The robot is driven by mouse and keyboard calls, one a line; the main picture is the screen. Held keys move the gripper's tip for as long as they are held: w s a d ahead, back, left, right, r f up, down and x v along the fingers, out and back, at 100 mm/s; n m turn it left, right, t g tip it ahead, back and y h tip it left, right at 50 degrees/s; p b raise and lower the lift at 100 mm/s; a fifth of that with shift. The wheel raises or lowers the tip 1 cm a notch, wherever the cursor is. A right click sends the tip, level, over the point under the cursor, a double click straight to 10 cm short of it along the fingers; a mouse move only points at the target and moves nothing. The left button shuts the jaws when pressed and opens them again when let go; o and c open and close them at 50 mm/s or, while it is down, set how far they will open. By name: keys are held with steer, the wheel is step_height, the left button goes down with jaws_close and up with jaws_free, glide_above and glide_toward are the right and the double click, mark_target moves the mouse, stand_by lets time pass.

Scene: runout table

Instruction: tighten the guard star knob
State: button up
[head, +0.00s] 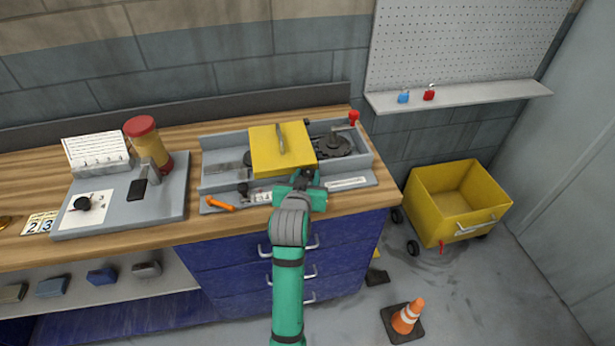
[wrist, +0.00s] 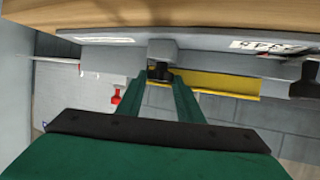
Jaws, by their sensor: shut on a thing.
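The yellow guard (head: 268,152) covers the middle of the grey machine on the bench, with a handle on top. My gripper (head: 305,180) is at the machine's front side, just below the guard's right front corner. In the wrist view my fingertips (wrist: 160,80) are shut on a small black knob (wrist: 160,71), which sticks out from a grey block and looks like the guard star knob. The fingers hide part of it, so its lobes and any gap behind it cannot be made out. The guard's yellow edge (wrist: 225,84) shows beside it in the wrist view.
Another dark knob (head: 243,189) and an orange tool (head: 219,203) are to the left along the machine's front. A red-knobbed lever (head: 354,117) stands at the back right. A yellow cart (head: 455,203) and a cone (head: 407,317) are on the floor to the right.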

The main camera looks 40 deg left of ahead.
steer(key=o, duration=1.1)
steer(key=shift+c, duration=0.2)
steer(key=shift+a, duration=0.1)
steer(key=shift+w+d+n+g+y, duration=0.2)
steer(key=shift+n+g+y, duration=0.35)
steer(key=shift+n+y, duration=0.2)
steer(key=shift+w+d+n+g+y, duration=0.1)
steer(key=shift+d+n+g+y, duration=0.05)
steer(key=shift+n+g+y, duration=0.6)
steer(key=shift+w+d+n+g+y, duration=0.1)
steer(key=shift+d+n+g+y, duration=0.1)
steer(key=shift+n+g+y, duration=0.35)
steer(key=v, duration=1.1)
steer(key=s+d+f+m+t+h, duration=0.2)
steer(key=s+d+f+m, duration=0.1)
steer(key=d+f, duration=0.5)
steer(key=s+d+f+m+t+h, duration=0.3)
steer(key=s+d+f+m, duration=0.1)
steer(key=d+f, duration=0.4)
steer(key=shift+s+d+f, duration=0.25)
steer(key=shift+d+f, duration=0.05)
steer(key=shift+d, duration=0.05)
